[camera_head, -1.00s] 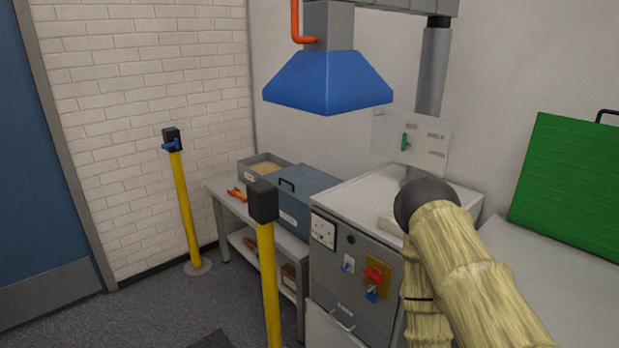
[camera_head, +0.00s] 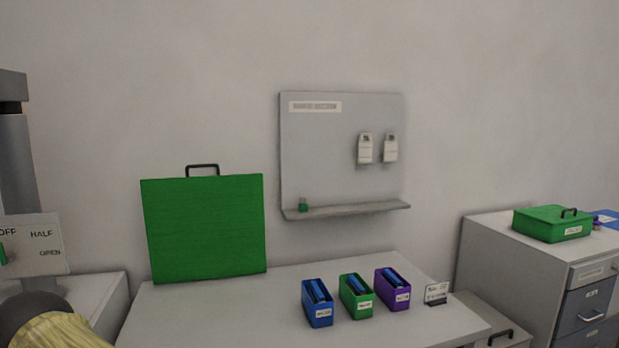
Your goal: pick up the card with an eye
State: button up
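No card with an eye can be made out in the head view. A small white sign card (camera_head: 437,292) stands in a dark holder at the right end of the table, its print too small to read. Two white tags or cards, the left one (camera_head: 365,148) and the right one (camera_head: 390,148), hang on the grey wall board; their marks are too small to tell. My arm shows only as a piece at the lower left corner. My gripper is not in view.
The table (camera_head: 225,310) holds a green case (camera_head: 205,228) and blue (camera_head: 317,304), green (camera_head: 355,297) and purple (camera_head: 392,290) bins with dark blue contents. The wall board (camera_head: 330,150) has a shelf (camera_head: 350,210). Drawers (camera_head: 590,315) with a green box (camera_head: 552,224) stand right.

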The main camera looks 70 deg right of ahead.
aim_at(365, 149)
jog(key=z, duration=2.5)
jog(key=k, duration=1.2)
jog(key=u, duration=0.95)
jog(key=i, duration=1.4)
jog(key=z, duration=0.9)
jog(key=i, duration=0.4)
jog(key=z, duration=0.4)
